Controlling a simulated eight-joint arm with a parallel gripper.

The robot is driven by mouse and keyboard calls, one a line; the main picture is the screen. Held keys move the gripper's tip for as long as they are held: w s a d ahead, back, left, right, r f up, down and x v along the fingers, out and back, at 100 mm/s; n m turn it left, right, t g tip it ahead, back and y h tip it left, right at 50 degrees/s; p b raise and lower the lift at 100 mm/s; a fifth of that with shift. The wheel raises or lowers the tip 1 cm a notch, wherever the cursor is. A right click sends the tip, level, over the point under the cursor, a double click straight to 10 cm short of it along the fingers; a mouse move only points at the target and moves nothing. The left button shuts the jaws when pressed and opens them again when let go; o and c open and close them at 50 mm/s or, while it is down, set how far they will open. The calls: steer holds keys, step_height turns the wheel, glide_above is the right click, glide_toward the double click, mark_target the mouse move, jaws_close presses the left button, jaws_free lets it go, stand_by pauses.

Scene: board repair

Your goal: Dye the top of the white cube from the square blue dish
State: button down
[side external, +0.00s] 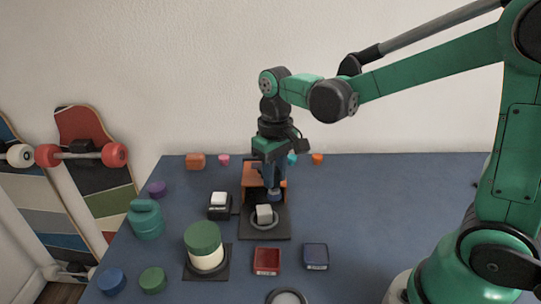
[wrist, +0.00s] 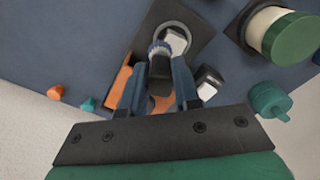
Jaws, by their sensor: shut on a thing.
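My gripper (side external: 269,180) points down and is shut on a dark-handled tool (wrist: 160,68) with a round blue-grey ribbed end. In the wrist view the tool sits between my two fingers (wrist: 160,88). Its end shows just behind and above a pale cube (side external: 264,212), which sits inside a grey ring on a black plate. The cube also shows in the wrist view (wrist: 177,37), partly hidden by the tool. I cannot tell whether they touch; the gap looks small. The square blue dish (side external: 316,254) stands at the front right, outside the wrist view.
A square red dish (side external: 267,259) stands left of the blue one. An orange stand (side external: 250,177) is close behind my gripper. A black block with a white top (side external: 219,199), a green-lidded jar (side external: 204,248) and a teal container (side external: 146,219) stand left. The right of the table is clear.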

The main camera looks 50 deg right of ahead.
steer(key=shift+f, duration=0.8)
steer(key=shift+w+a+f, duration=0.3)
steer(key=shift+a+f, duration=0.05)
steer(key=shift+f, duration=0.1)
steer(key=shift+w+a+f, duration=0.2)
steer(key=shift+w+a, duration=0.7)
steer(key=shift+a, duration=0.3)
steer(key=shift+s+d, duration=0.55)
steer(key=shift+d, duration=0.15)
steer(key=shift+s+d, duration=0.5)
steer(key=shift+d, duration=0.2)
steer(key=shift+s+d+r, duration=0.1)
steer(key=shift+s+d, duration=0.05)
steer(key=shift+d, duration=0.05)
steer(key=shift+r, duration=3.95)
steer(key=shift+f, duration=0.15)
